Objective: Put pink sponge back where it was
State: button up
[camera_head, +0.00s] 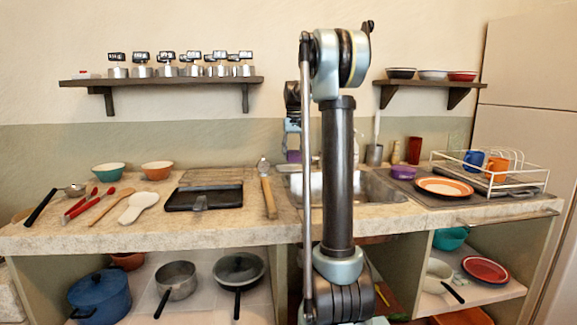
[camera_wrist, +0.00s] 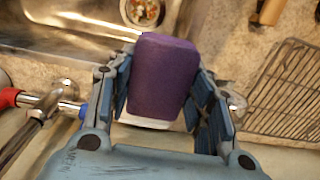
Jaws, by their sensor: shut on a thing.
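My gripper (camera_wrist: 160,100) is shut on a purple sponge (camera_wrist: 161,78) with a white layer at its near end; no clearly pink sponge shows. The blue fingers press its two sides. In the head view the gripper (camera_head: 292,140) hangs over the left part of the sink, mostly beside and behind my arm, with a bit of the purple sponge (camera_head: 293,156) below it. In the wrist view the steel sink (camera_wrist: 70,28) with its drain lies beyond the sponge at the upper left. How high the sponge is above the counter, I cannot tell.
A tap with red and blue marks (camera_wrist: 45,105) stands close left of the gripper in the wrist view. A wire rack (camera_wrist: 285,90) lies on the right. In the head view a purple item (camera_head: 399,173) sits right of the sink, near a dish rack (camera_head: 520,180).

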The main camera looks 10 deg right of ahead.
send_over(289, 168)
jog(key=s, duration=0.1)
jog(key=shift+w+d+f, duration=0.1)
jog(key=shift+w+f, duration=0.25)
jog(key=shift+f, duration=2.65)
jog(key=shift+w+f, duration=0.15)
jog(key=shift+f, duration=0.35)
jog(key=o, duration=0.9)
